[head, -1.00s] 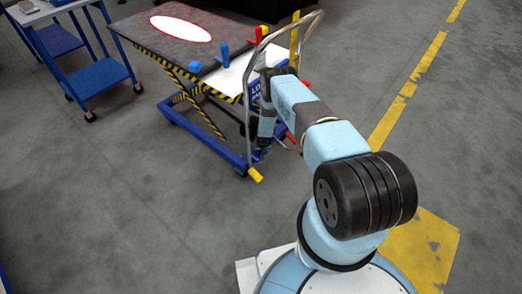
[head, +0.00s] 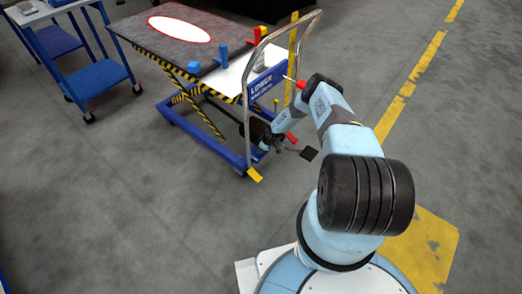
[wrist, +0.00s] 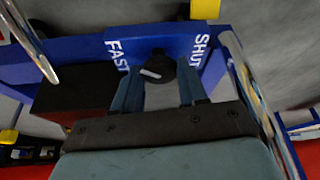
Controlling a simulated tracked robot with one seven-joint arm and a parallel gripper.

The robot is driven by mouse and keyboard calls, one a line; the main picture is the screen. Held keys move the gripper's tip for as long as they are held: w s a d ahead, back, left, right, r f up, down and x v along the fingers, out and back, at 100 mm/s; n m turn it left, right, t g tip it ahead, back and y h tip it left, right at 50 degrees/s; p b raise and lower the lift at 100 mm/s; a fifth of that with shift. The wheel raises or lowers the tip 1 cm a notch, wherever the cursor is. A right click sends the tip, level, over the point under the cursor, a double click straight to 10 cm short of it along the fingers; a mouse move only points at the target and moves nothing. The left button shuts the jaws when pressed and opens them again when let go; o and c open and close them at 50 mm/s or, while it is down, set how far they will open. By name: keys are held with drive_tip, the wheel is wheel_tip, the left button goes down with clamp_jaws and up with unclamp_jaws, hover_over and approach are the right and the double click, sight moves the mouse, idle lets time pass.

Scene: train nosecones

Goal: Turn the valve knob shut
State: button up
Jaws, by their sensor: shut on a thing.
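The valve knob (wrist: 158,67) is a dark round knob with a short white mark, on a blue panel (wrist: 180,45) of the lift cart in the wrist view. The word FAST stands to its left and SHUT to its right. The white mark lies on the left part of the knob, on the FAST side. My gripper (wrist: 160,88) has one finger on each side of the knob and is shut on it. In the head view my gripper (head: 272,143) is low at the cart's handle end, and the knob cannot be made out there.
The lift cart has a grey top (head: 160,45) with a white oval, and a metal push handle (head: 246,100) close to my arm. Red levers (head: 291,138) and a yellow pedal (head: 254,174) are nearby. A blue trolley (head: 95,78) stands left. The floor right is open.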

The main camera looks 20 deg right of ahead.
drive_tip(key=shift+d+n, duration=0.15)
drive_tip(key=shift+n, duration=0.45)
drive_tip(key=o, duration=1)
drive_tip(key=shift+o, duration=0.2)
drive_tip(key=shift+r, duration=0.1)
drive_tip(key=v, duration=1.3)
drive_tip(key=shift+w+d+r, duration=0.15)
drive_tip(key=shift+d, duration=0.25)
